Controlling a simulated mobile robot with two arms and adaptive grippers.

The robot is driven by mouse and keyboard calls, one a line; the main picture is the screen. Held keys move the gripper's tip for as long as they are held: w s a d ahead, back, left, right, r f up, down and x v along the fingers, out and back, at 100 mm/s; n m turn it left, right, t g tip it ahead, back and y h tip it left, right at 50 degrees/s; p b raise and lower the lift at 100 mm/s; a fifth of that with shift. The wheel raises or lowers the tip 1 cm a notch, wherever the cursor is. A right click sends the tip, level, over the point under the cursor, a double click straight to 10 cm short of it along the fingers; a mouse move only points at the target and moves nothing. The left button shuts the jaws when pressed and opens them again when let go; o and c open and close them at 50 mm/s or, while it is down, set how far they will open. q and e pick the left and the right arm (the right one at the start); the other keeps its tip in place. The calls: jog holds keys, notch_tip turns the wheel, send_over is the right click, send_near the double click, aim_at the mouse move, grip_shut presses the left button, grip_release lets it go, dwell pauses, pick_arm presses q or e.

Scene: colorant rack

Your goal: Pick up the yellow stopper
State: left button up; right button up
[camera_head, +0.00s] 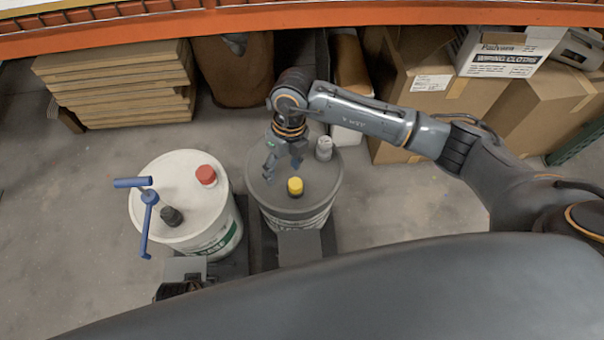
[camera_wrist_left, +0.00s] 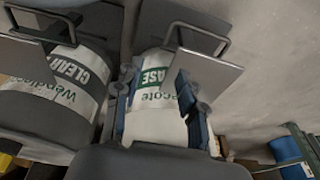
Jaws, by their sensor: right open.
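The yellow stopper (camera_head: 295,186) stands on the top of the dark grey drum (camera_head: 321,198), toward its near side. My right gripper (camera_head: 283,172) is above this drum, pointing down, open and empty. Its fingers are just left of and behind the stopper in the picture, and I cannot tell their exact height above the lid. In the left wrist view, my left gripper (camera_wrist_left: 158,95) has its two fingers apart, with nothing between them, in front of a white labelled drum (camera_wrist_left: 150,125). The stopper is not visible in that view.
A grey-white cap (camera_head: 323,148) stands on the dark drum's far right. The white drum (camera_head: 160,178) at left carries a red cap (camera_head: 206,175), a black cap (camera_head: 172,216) and a blue-handled tool (camera_head: 147,200). Boxes (camera_head: 430,85) and an orange shelf beam (camera_head: 300,14) stand behind.

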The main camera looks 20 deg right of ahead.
jog(key=w+d+t+h, duration=0.1)
jog(key=w+d+h, duration=0.1)
jog(key=d, duration=0.1)
jog(key=b, duration=0.2)
send_over(295, 183)
notch_tip(295, 183, down, 7)
jog(key=shift+s+d+r, duration=0.1)
jog(key=shift+s+r, duration=0.05)
jog(key=shift+r, duration=0.05)
notch_tip(295, 183, down, 6)
jog(key=shift+r+b, duration=0.2)
jog(key=shift+b, duration=0.2)
jog(key=shift+f, duration=0.45)
jog(key=c, duration=1)
pick_arm(q)
notch_tip(295, 183, up, 10)
jog(key=w, duration=0.1)
jog(key=shift+w+d+t, duration=0.25)
jog(key=shift+w+t, duration=0.05)
pick_arm(e)
jog(key=shift+c, duration=0.2)
jog(key=shift+r, duration=0.1)
